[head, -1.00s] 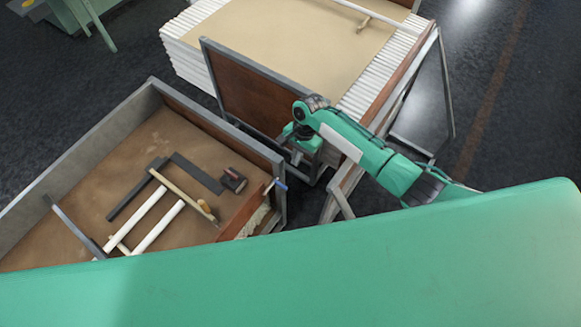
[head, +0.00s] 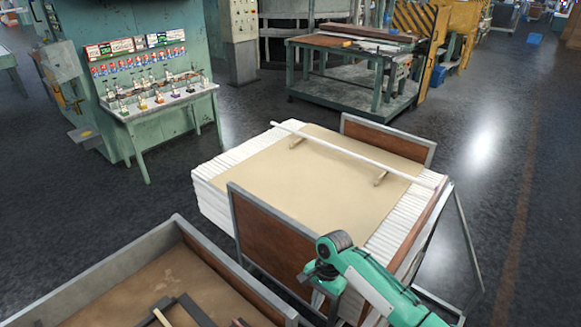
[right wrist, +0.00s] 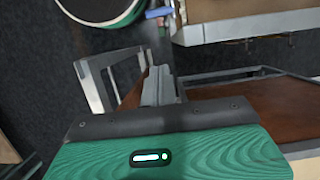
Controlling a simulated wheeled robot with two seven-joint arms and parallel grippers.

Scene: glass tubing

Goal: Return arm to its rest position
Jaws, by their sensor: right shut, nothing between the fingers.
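My right arm (head: 372,285) comes in from the bottom right of the head view, green with a dark wrist joint. It is bent over beside the brown panel of the tube stand. My left arm and gripper are not in view.
A stack of white tubes (head: 212,196) under a tan sheet (head: 300,190) stands ahead, with one long white tube (head: 350,153) on small wooden supports. A brown-panelled stand (head: 268,240) is close to my right gripper. A grey-rimmed bin (head: 110,268) is at lower left. Dark floor lies open at right.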

